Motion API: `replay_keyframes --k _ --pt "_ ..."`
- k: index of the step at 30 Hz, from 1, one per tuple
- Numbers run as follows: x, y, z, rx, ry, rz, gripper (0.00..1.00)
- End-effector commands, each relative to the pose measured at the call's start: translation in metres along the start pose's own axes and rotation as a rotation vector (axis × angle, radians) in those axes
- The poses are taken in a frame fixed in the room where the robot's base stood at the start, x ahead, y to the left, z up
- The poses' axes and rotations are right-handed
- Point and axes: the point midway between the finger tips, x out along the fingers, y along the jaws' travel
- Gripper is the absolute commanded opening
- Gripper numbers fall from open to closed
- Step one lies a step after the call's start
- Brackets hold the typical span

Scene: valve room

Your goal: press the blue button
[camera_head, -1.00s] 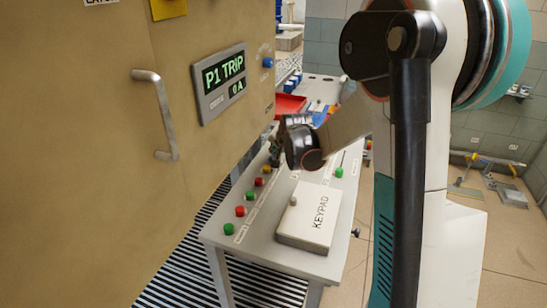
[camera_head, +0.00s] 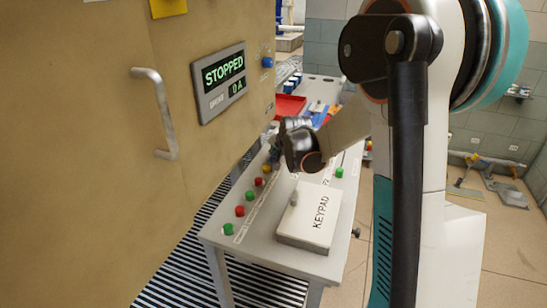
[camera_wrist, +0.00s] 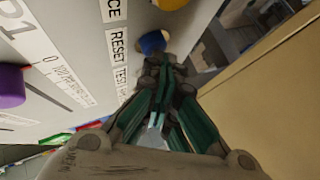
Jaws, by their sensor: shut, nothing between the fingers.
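A blue button (camera_wrist: 153,42) sits on the grey console panel beside a RESET label, in the wrist view. My gripper (camera_wrist: 163,66) is shut and empty, with its fingertips right at the lower edge of this button; I cannot tell whether they touch it. In the head view my gripper (camera_head: 275,156) is low over the far left part of the console (camera_head: 262,236), and the button there is hidden behind it. Another blue button (camera_head: 267,62) is on the tan cabinet beside the display.
The cabinet display (camera_head: 222,80) reads STOPPED and 0 A. Green, red and yellow buttons line the console's left edge. A keypad box (camera_head: 309,215) stands on its front. A red tray (camera_head: 289,106) lies behind. A purple knob (camera_wrist: 12,85) is in the wrist view.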

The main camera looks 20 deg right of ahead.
Motion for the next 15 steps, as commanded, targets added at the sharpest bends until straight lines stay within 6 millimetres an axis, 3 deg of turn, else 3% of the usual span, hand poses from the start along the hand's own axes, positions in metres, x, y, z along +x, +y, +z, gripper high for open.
replay_keyframes --k 15 --pt "-0.013 -0.009 -0.009 0.000 0.000 0.000 0.00"
